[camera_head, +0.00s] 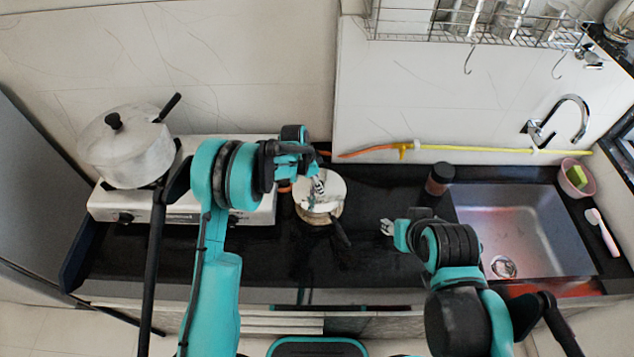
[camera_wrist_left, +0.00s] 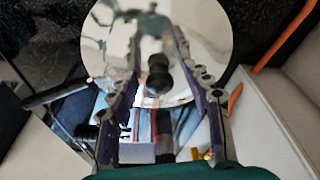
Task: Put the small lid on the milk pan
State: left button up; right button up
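A small shiny round lid (camera_head: 322,182) with a dark knob lies over the top of the milk pan (camera_head: 322,217), on the black counter right of the stove. I cannot tell whether it is fully seated. The pan's black handle points to the lower right. In the left wrist view the mirror-like lid (camera_wrist_left: 205,50) fills the upper middle. My left gripper (camera_head: 318,184) is above the lid; in the wrist view its fingers (camera_wrist_left: 158,38) stand apart, either side of the knob, with gaps showing. My right gripper (camera_head: 387,228) hovers over the counter, right of the pan; its opening is unclear.
A large lidded pot (camera_head: 126,152) stands on the white stove (camera_head: 150,210) at left. A dark jar (camera_head: 439,178) stands beside the sink (camera_head: 525,225). A yellow-orange hose (camera_head: 440,148) runs along the wall. The counter between the pan and sink is mostly clear.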

pick_arm(q)
jog(key=w+v, duration=0.1)
jog(key=v, duration=1)
jog(key=shift+s+a+r, duration=0.2)
jog(key=shift+s+r, duration=0.2)
jog(key=shift+s, duration=0.1)
jog(key=s+a+r+n+t+y+b, duration=0.1)
jog(key=s+a+r+n+t+b, duration=0.2)
jog(key=s, duration=0.4)
jog(key=s+a+r+n+b, duration=0.3)
jog(key=s+a+n+b, duration=0.15)
jog(key=s, duration=0.25)
jog(key=s+a+f+n+t+y+b, duration=0.1)
jog(key=s+a+f+n+b, duration=0.2)
jog(key=s, duration=0.4)
jog(key=s+a+f+n+t+y+b, duration=0.1)
jog(key=s+a+f+n+t+b, duration=0.1)
jog(key=s, duration=0.5)
notch_tip(320, 180, down, 2)
jog(key=shift+s+a+f+n+b, duration=0.15)
jog(key=shift+s+a+n+b, duration=0.15)
jog(key=shift+a+n+b, duration=0.65)
jog(key=shift+d, duration=0.15)
